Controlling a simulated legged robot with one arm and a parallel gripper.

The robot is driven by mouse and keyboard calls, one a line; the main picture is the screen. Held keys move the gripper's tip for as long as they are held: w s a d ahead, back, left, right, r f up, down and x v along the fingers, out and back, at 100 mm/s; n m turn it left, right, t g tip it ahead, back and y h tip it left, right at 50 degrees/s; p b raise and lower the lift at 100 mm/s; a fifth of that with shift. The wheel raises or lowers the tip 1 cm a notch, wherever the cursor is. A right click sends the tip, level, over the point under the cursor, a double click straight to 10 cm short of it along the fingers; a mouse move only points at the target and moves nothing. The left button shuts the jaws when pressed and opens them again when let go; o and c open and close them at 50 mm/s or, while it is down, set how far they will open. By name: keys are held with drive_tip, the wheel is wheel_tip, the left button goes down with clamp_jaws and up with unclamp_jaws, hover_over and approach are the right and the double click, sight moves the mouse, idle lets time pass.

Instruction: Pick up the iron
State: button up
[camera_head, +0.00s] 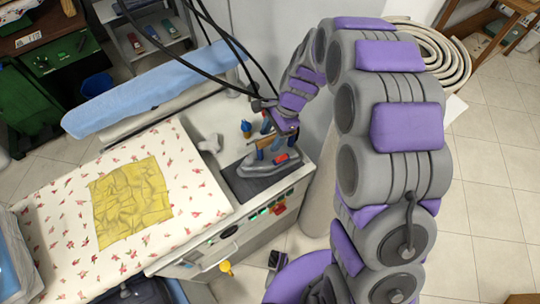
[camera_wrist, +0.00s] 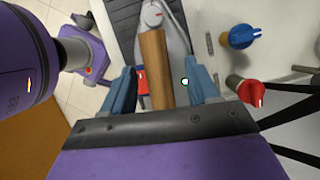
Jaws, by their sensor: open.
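The iron (camera_head: 272,163) has a grey body and rests on a dark pad (camera_head: 247,187) at the right end of the ironing station. My gripper (camera_head: 270,143) is right over it, pointing down. In the wrist view, the iron's brown handle (camera_wrist: 155,62) lies between the two blue fingers of my gripper (camera_wrist: 163,82), nearer the left finger. A gap shows on the right side of the handle. The fingers are open. The grey body of the iron (camera_wrist: 172,30) shows beyond them, and my gripper hides its near part.
A blue knob (camera_wrist: 242,36) and a red knob (camera_wrist: 247,92) stand near my right finger. Black cables hang close by.

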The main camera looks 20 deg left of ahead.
sight(267, 151)
drive_tip(key=b+x, duration=0.1)
drive_tip(key=x, duration=0.3)
drive_tip(key=shift+w+d, duration=0.1)
drive_tip(key=shift+d, duration=0.05)
clamp_jaws()
drive_tip(key=shift+w+r, duration=0.1)
idle(1.1)
